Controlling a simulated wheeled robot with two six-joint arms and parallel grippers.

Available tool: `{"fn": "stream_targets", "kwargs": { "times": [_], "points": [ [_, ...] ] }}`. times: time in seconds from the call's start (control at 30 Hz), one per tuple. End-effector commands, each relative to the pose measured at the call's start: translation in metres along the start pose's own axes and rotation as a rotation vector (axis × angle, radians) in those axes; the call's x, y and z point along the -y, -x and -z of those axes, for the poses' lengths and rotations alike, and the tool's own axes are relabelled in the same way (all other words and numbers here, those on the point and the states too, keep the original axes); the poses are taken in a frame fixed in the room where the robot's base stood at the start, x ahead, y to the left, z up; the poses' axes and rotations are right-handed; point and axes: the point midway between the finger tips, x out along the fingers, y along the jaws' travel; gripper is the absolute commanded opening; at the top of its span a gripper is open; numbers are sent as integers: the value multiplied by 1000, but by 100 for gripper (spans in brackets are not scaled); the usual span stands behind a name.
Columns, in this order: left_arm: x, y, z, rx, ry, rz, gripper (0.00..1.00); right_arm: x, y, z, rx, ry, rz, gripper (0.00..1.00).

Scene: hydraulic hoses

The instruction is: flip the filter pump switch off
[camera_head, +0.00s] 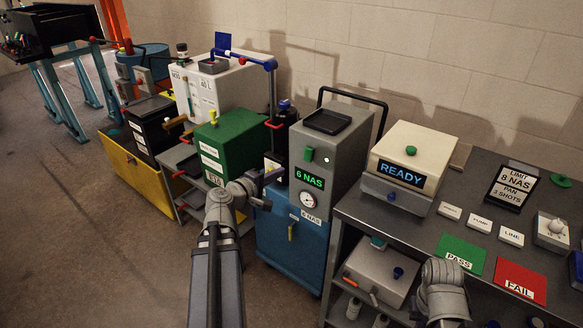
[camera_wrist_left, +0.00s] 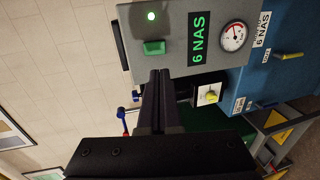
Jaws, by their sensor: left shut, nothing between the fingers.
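The filter pump is a grey box (camera_head: 346,150) on a blue base (camera_head: 292,246), with a green "6 NAS" display (camera_head: 309,178) and a round gauge (camera_head: 308,200). A green switch (camera_head: 308,154) sits on its front face, next to a lit lamp (camera_head: 327,160). My left gripper (camera_wrist_left: 160,73) is shut and empty in front of the pump, a little short of the switch; contact does not show. My right arm's wrist shows at lower right; its fingers do not.
A dark bench (camera_head: 385,215) at right holds a "READY" box (camera_head: 408,160), a green PASS mat (camera_head: 460,254) and a red FAIL mat (camera_head: 520,280). A green box (camera_head: 233,143) stands left of the pump. The floor at left is clear.

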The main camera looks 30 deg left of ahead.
Motion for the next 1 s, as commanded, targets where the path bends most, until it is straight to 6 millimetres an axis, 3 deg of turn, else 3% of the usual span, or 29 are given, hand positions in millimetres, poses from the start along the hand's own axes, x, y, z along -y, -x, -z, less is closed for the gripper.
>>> {"fn": "stream_targets", "kwargs": {
  "times": [0.4, 0.6, 1.0],
  "points": [
    [2, -85, 2, 3, -1, 0, 0, 2, -19, 1, 0, 0, 0, 0],
    [1, -115, 0, 2, 0, 0, 0, 2, -25, 2, 0, 0, 0, 0],
    [0, -132, 0, 0, -1, 0, 0, 3, -27, 2, 0, 0, 0, 0]
  ]
}}
